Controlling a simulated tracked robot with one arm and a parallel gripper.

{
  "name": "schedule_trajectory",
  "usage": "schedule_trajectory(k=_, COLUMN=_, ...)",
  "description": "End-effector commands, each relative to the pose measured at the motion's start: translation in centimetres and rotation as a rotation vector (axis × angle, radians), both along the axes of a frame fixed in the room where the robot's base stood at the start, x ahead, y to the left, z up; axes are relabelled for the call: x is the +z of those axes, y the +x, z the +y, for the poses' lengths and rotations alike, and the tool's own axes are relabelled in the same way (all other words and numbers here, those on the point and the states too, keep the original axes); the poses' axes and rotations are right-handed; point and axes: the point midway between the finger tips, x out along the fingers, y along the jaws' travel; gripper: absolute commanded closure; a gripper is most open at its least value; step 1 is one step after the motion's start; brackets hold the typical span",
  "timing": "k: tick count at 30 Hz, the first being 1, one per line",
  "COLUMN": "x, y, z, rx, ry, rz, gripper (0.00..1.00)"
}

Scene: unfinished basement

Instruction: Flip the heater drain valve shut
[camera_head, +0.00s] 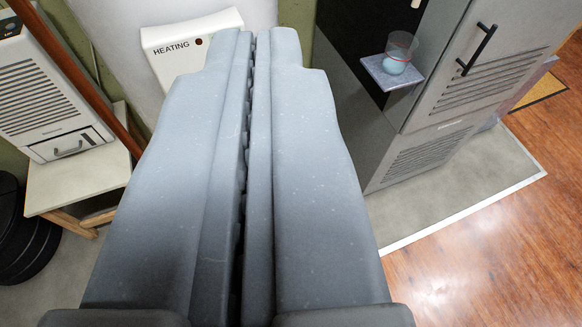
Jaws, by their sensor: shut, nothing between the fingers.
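My gripper (259,40) fills the middle of the view, its two grey fingers pressed together with only a thin dark seam between them. It is shut and empty. Beyond the fingertips stands the pale heater tank (120,35), with a white panel (185,45) marked "HEATING" and a small dark red dot. The fingers overlap the right part of this panel in the picture. I cannot see a drain valve; the lower part of the heater is hidden behind my gripper.
A grey cabinet (450,75) with a black handle stands right, with a small shelf (385,75) holding a clear cup (400,52). On the left, a white slatted appliance (45,85) sits on a small table (75,180). A brown pipe (75,75) slants nearby. Wood floor (490,240) lies open at lower right.

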Motion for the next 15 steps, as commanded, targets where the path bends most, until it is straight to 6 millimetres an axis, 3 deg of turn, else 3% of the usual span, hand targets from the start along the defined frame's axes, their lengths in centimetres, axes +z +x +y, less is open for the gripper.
schedule_trajectory(k=5, x=-0.1, y=0.2, z=0.0, rx=0.0, ry=-0.002, rz=0.001, gripper=1.0)
schedule_trajectory(k=8, x=-0.4, y=1.3, z=0.0, rx=0.003, ry=-0.019, rz=0.0, gripper=1.0)
schedule_trajectory(k=11, x=-1.6, y=4.1, z=-0.5, rx=0.01, ry=-0.061, rz=0.001, gripper=1.0)
schedule_trajectory(k=15, x=-4.2, y=9.8, z=-1.5, rx=0.027, ry=-0.16, rz=-0.007, gripper=1.0)
